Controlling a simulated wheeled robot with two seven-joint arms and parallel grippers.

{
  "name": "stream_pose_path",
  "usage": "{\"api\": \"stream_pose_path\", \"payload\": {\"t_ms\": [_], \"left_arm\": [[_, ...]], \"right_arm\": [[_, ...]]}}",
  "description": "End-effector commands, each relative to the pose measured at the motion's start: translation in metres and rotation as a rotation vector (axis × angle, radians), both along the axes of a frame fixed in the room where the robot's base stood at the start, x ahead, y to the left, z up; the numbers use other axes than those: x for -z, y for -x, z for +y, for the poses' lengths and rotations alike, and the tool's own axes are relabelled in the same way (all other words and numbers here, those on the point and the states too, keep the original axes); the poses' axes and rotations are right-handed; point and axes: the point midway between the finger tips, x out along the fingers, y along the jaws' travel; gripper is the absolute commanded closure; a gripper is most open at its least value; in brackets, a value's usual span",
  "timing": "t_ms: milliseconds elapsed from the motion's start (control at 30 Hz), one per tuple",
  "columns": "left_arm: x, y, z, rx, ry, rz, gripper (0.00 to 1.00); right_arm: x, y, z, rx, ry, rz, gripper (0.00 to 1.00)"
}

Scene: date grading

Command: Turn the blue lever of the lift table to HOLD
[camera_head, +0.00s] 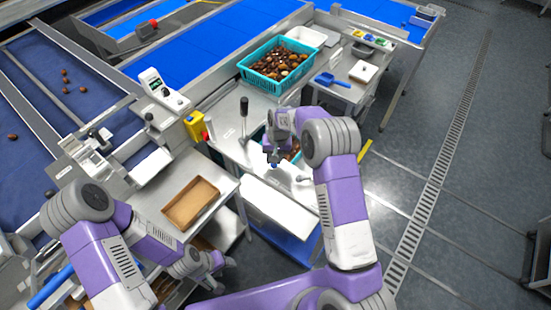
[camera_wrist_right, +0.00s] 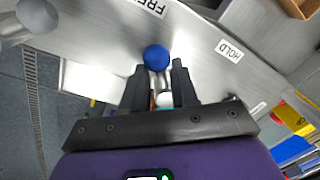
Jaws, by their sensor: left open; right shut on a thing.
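The blue lever's round knob (camera_wrist_right: 156,57) shows in the wrist view just past the fingertips of my right gripper (camera_wrist_right: 160,82). The jaws are closed around the lever at its knob. The FREE label (camera_wrist_right: 150,6) is above the knob and the HOLD label (camera_wrist_right: 230,50) is to its right; the knob lies between them, at neither label. In the head view my right gripper (camera_head: 272,160) is over the steel lift table (camera_head: 262,203), and the lever is mostly hidden by it. My left gripper (camera_head: 226,262) is open and empty, low beside the table's left side.
A teal crate of dates (camera_head: 262,83) stands behind the lift table. A black-knobbed lever (camera_head: 244,106) and a yellow box with a red button (camera_head: 196,127) are near it. A cardboard tray (camera_head: 190,203) lies on the left bench.

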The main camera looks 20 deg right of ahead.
Motion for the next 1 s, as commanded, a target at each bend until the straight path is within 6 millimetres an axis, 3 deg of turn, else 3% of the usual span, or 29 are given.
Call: {"api": "stream_pose_path", "payload": {"t_ms": [400,1000], "left_arm": [[0.021,0.0,0.0,0.0,0.0,0.0,0.5],[0.027,0.0,0.0,0.0,0.0,0.0,0.5]], "right_arm": [[0.001,-0.005,0.015,0.385,-0.001,-0.001,1.0],[0.0,-0.02,0.03,0.954,-0.002,-0.001,1.0]]}}
